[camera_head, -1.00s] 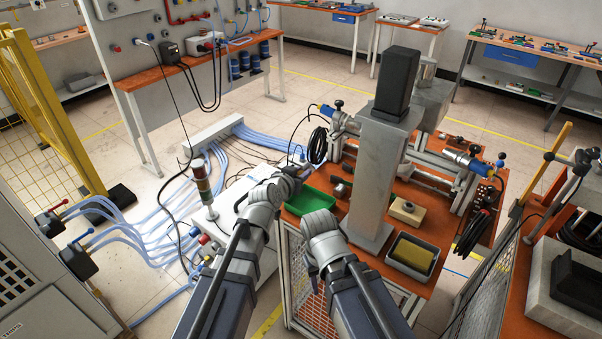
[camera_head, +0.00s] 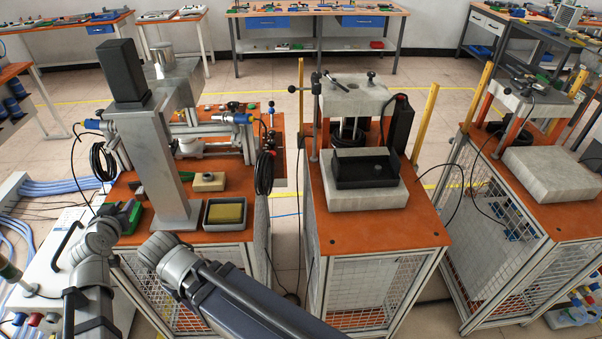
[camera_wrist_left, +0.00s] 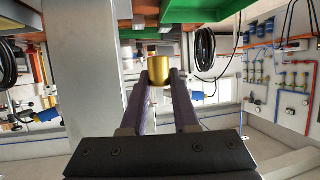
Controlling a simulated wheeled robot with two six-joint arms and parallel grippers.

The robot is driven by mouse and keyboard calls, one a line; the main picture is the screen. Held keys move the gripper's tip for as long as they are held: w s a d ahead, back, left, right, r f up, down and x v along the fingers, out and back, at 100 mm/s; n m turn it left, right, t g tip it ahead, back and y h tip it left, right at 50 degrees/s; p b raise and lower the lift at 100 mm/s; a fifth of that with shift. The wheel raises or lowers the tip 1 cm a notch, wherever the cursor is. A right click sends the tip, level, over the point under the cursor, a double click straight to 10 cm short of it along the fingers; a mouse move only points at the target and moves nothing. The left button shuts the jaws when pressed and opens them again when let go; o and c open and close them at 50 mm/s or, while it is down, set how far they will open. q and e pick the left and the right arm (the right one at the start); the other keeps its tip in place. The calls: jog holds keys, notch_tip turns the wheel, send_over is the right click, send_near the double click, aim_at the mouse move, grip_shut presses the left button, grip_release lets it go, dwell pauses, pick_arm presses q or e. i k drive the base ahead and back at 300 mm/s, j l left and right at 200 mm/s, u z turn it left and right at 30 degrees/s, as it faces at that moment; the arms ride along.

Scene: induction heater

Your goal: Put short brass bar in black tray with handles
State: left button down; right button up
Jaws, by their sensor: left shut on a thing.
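A short brass bar (camera_wrist_left: 158,76) is between the fingertips of my left gripper (camera_wrist_left: 158,84) in the left wrist view. The gripper is shut on it and holds it clear of the surfaces around it. In the head view my left gripper (camera_head: 122,217) is beside the green bin at the left table; the bar cannot be made out there. A black tray (camera_head: 365,168) sits on a pale block on the middle table, with nothing visible in it.
A grey column (camera_head: 160,165) stands on the left table, close to my left gripper. A dark tray with a yellow block (camera_head: 225,213) and a small beige block (camera_head: 208,182) are beside it. A floor gap separates the left and middle tables (camera_head: 385,235).

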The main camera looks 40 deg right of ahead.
aim_at(351, 175)
jog(key=k+l, duration=0.2)
jog(key=l, duration=0.15)
jog(key=k+l+z, duration=0.15)
jog(key=l, duration=0.2)
jog(key=k+l, duration=0.25)
jog(key=k+l+z, duration=0.1)
jog(key=l, duration=0.35)
jog(key=k+l, duration=0.25)
jog(key=l, duration=0.15)
jog(key=k+l+z, duration=0.1)
jog(key=l, duration=0.4)
jog(key=k+l, duration=0.1)
jog(key=l, duration=0.45)
jog(key=k+l+z, duration=0.15)
jog(key=l, duration=0.35)
jog(key=i+l, duration=0.1)
jog(key=i, duration=0.4)
